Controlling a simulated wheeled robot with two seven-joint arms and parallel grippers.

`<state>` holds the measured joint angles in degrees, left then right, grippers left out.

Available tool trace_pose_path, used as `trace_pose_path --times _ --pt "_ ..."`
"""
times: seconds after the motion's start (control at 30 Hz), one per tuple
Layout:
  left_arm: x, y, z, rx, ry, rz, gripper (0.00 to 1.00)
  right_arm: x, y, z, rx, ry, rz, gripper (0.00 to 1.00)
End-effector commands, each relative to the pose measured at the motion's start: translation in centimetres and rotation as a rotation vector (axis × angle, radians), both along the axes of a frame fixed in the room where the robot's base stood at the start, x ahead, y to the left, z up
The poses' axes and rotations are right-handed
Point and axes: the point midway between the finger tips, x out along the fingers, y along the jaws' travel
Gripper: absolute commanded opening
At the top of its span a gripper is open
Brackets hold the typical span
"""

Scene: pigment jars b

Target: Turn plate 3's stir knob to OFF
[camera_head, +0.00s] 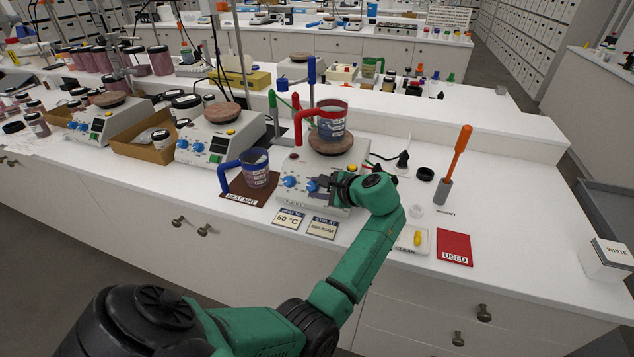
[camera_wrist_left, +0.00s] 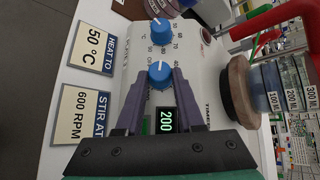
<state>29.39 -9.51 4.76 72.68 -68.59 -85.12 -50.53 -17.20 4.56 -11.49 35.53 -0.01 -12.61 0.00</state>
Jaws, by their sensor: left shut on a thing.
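Plate 3 (camera_head: 343,172) is a white hotplate stirrer with two blue knobs on its front. The heat knob (camera_head: 288,181) is on the left; it also shows in the wrist view (camera_wrist_left: 160,31). The stir knob (camera_wrist_left: 160,74) is beside the lit display (camera_wrist_left: 167,121), which reads 200. My left gripper (camera_head: 318,184) is shut on the stir knob, one finger on each side of it in the wrist view (camera_wrist_left: 161,80). The knob's pointer is too small to read surely. My right gripper is out of view.
A red-handled beaker (camera_head: 331,128) sits on plate 3's round top. A blue-handled mug (camera_head: 256,171) stands on the brown heat mat just left. Cards reading 50 °C (camera_head: 288,218) and 600 RPM (camera_head: 322,228) lie in front. A red USED mat (camera_head: 454,248) lies to the right.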

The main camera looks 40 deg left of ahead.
Motion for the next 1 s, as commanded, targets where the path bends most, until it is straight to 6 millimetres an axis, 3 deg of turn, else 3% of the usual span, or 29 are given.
trace_pose_path --times 0.5,1.0 --pt "0.5 0.5 1.0 -0.324 -0.109 0.332 0.00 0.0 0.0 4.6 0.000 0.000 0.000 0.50" --pt "0.6 0.9 0.9 -0.493 -0.168 0.507 0.00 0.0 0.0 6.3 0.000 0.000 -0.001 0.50"
